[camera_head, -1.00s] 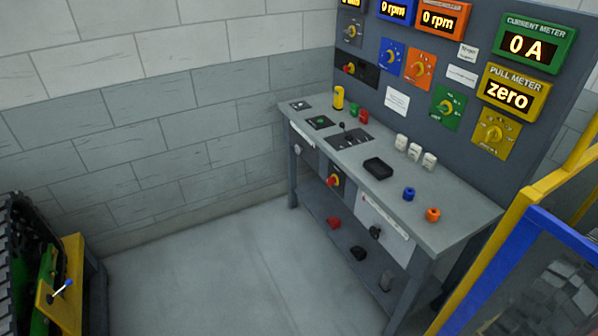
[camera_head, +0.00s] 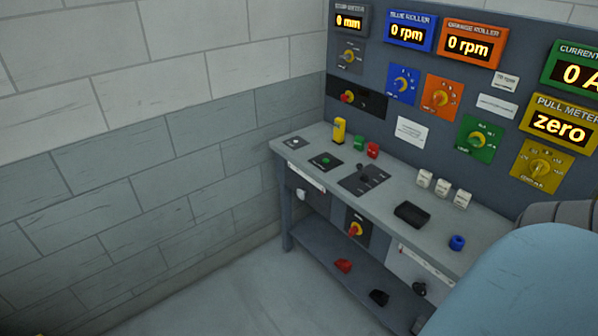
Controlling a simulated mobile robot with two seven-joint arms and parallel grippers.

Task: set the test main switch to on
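Two red-and-yellow rotary switches show, and their labels are too small to read, so I cannot tell which is the test main switch. The upper rotary switch (camera_head: 348,97) is on a black plate low on the left of the upright panel. The lower rotary switch (camera_head: 356,230) is on a dark plate on the bench front, below the worktop. I cannot read the position of either handle. Neither of my grippers is in view. A light blue part of my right arm fills the lower right corner and hides the bench's right end.
The grey bench (camera_head: 300,148) stands against the panel. On it are a yellow block (camera_head: 339,131), a black tray (camera_head: 412,215) and a blue ring (camera_head: 457,242). A red part (camera_head: 343,265) lies on the lower shelf. The floor left of the bench is clear.

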